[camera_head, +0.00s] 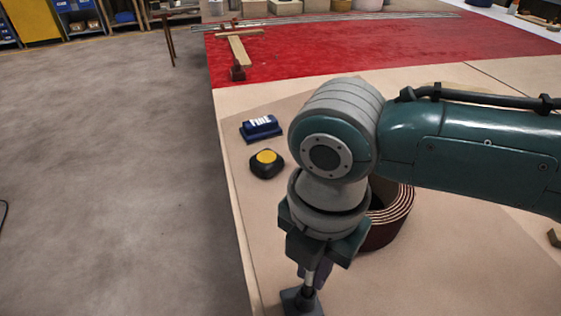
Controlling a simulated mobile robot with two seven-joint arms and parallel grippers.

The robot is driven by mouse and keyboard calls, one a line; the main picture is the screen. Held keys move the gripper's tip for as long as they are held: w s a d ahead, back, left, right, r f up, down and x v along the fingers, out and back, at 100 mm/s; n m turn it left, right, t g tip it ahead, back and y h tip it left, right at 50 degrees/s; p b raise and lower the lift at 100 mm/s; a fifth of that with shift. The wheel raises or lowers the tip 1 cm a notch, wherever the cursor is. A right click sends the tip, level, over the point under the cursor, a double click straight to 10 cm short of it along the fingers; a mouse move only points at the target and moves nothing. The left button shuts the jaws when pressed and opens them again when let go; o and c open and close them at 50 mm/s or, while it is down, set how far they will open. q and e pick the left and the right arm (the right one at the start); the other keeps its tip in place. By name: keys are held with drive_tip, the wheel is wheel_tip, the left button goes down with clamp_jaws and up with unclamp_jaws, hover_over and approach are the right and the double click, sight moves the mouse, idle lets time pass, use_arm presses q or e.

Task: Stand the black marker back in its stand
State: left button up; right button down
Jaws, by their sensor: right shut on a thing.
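My right arm reaches in from the right, and its gripper (314,268) points down near the table's left edge, at the bottom of the view. It is shut on a thin upright piece with a pale grey part (309,279), which I take to be the marker; the gripper hides most of it. Directly below is a small dark block (301,303), which looks like the stand, partly cut off by the bottom edge. The marker's lower end meets or overlaps the block in this view; I cannot tell whether it is seated. My left gripper is not in view.
On the table (440,270), a blue block with white lettering (260,128) and a black and yellow tape measure (267,163) lie left of my arm. A coil of brown strips (390,222) stands behind the gripper, partly hidden.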

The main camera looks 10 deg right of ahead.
drive_tip(key=shift+f, duration=0.2)
idle(0.6)
drive_tip(key=c, duration=0.8)
unclamp_jaws()
wheel_tip(320, 180, up, 10)
drive_tip(key=shift+p, duration=1.1)
